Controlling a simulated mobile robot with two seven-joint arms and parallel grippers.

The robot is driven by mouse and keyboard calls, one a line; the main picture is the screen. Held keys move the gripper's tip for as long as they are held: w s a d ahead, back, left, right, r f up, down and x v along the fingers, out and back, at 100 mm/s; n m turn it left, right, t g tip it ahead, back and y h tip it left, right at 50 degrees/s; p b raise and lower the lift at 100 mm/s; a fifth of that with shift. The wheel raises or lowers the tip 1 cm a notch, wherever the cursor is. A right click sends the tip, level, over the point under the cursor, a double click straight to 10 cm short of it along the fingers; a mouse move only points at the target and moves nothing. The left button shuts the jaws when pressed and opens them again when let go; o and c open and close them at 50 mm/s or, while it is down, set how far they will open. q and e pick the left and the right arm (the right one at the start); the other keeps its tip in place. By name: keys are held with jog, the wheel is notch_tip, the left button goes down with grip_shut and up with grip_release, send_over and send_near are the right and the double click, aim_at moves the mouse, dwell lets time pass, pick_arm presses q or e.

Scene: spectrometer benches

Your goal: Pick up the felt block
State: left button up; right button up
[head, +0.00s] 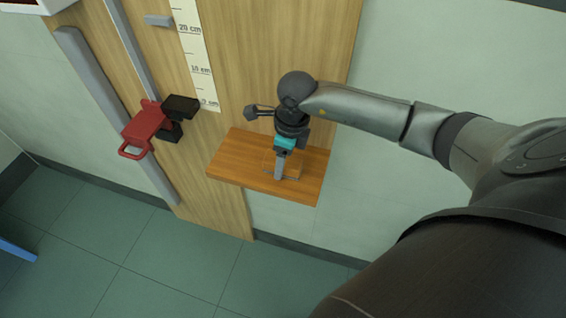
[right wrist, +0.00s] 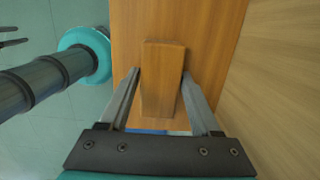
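A plain wood-coloured block (right wrist: 161,80), which I take to be the felt block, lies on the wooden shelf (right wrist: 130,25) in the right wrist view. In the head view only a faint, see-through-looking outline of it shows on the shelf (head: 230,161), around the fingers. My right gripper (head: 280,172) points down at the shelf from above. In the right wrist view my right gripper (right wrist: 162,72) has one finger on each side of the block. A narrow gap shows at the left finger; contact at the right is unclear. My left gripper is not in the head view.
A red handled fitting with a black part (head: 145,128) sits on a wooden wall panel left of the shelf. A centimetre scale (head: 197,60) and metal rails run up the panel. The shelf's left part is bare. Open tiled floor lies below.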

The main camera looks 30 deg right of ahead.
grip_shut()
jog(key=shift+r, duration=0.1)
dwell(0.3)
notch_tip(320, 180, up, 20)
dwell(0.4)
